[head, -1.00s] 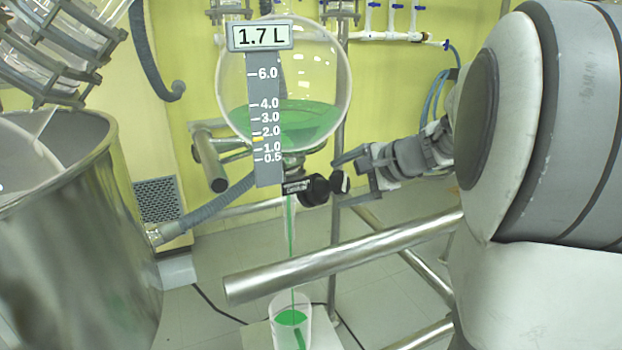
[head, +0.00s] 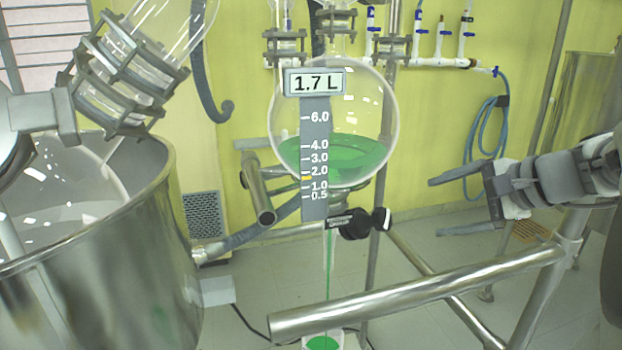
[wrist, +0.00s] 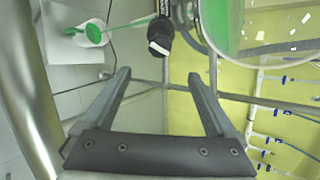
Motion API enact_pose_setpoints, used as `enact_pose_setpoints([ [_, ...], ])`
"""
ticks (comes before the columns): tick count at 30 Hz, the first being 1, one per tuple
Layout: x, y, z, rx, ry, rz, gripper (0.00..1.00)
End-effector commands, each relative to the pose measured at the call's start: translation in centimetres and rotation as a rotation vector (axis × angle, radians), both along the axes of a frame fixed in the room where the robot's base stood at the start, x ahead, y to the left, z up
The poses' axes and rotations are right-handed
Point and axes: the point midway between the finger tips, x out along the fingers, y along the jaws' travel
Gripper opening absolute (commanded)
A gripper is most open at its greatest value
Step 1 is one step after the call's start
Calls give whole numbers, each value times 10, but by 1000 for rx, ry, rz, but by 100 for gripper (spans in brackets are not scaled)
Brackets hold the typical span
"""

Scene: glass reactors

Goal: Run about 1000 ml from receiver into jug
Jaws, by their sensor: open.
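The round glass receiver (head: 382,105) holds green liquid, and its display (head: 315,83) reads 1.7 L. A thin green stream (head: 328,270) runs down from its outlet. The black valve knob (head: 356,224) sits below the receiver and also shows in the wrist view (wrist: 160,36). The jug (head: 310,341) is cut off at the bottom of the head view. In the wrist view the jug (wrist: 84,38) has green liquid in it, with the stream reaching it. My gripper (head: 434,208) is open and empty, to the right of the knob and apart from it.
A steel vessel (head: 110,290) stands at the left. A thick steel rail (head: 420,292) crosses in front, below my gripper. Frame tubes stand behind the receiver. White pipes with blue valves and a blue hose (head: 470,150) are on the yellow wall.

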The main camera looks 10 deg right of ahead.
Motion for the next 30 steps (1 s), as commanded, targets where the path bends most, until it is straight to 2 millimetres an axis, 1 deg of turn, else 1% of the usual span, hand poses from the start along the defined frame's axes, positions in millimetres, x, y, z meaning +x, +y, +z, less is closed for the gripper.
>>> enact_pose_setpoints([
  [1,-6,-3,6,-1,0,-2,92],
  [3,-12,-6,11,-1,-1,-2,92],
  [8,-20,-8,16,0,0,0,92],
  [30,-20,-8,15,-3,0,3,92],
])
